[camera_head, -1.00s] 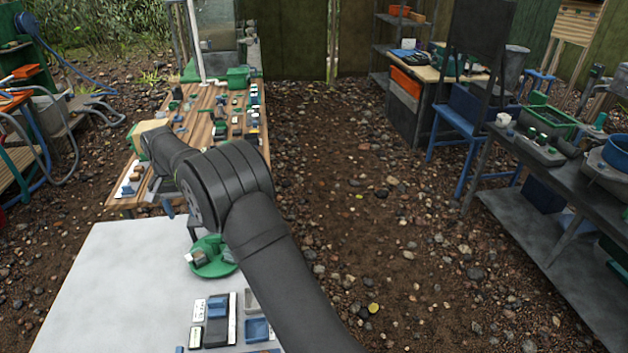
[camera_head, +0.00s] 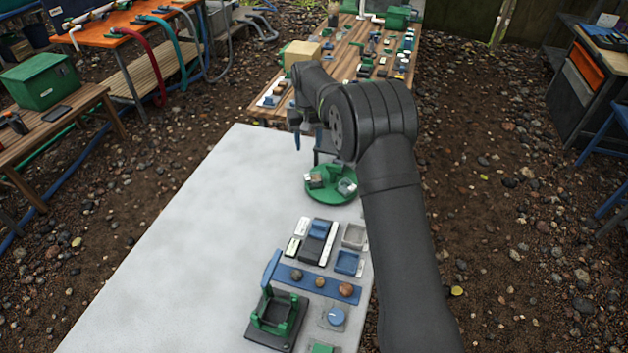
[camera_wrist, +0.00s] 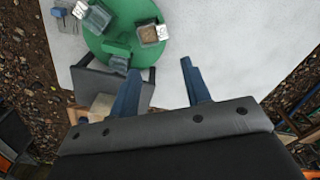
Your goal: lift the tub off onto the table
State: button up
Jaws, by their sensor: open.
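A green round turntable (camera_head: 322,197) stands at the far right edge of the white table (camera_head: 190,230). I cannot tell which is the task's tub. A green block (camera_wrist: 116,50) is on the near side in the wrist view. My gripper (camera_wrist: 161,88) is open, its two blue fingers apart and nothing between them. In the head view my gripper (camera_head: 307,139) hangs just beyond the turntable, above the table's far edge.
Blocks and trays, a blue strip with round knobs (camera_head: 319,283) and a green-framed fixture (camera_head: 275,317) fill the white table's near right. Its left half is clear. A wooden bench (camera_head: 350,50) with many small parts and a tan box (camera_head: 301,54) stands beyond.

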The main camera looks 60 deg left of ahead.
send_over(307, 177)
jog(key=f, duration=0.8)
jog(key=shift+w+a, duration=0.1)
jog(key=shift+w, duration=0.25)
jog(key=shift+s+f, duration=0.15)
jog(key=shift+f, duration=1.2)
jog(key=shift+s+f, duration=0.15)
jog(key=shift+f, duration=1.2)
grip_shut()
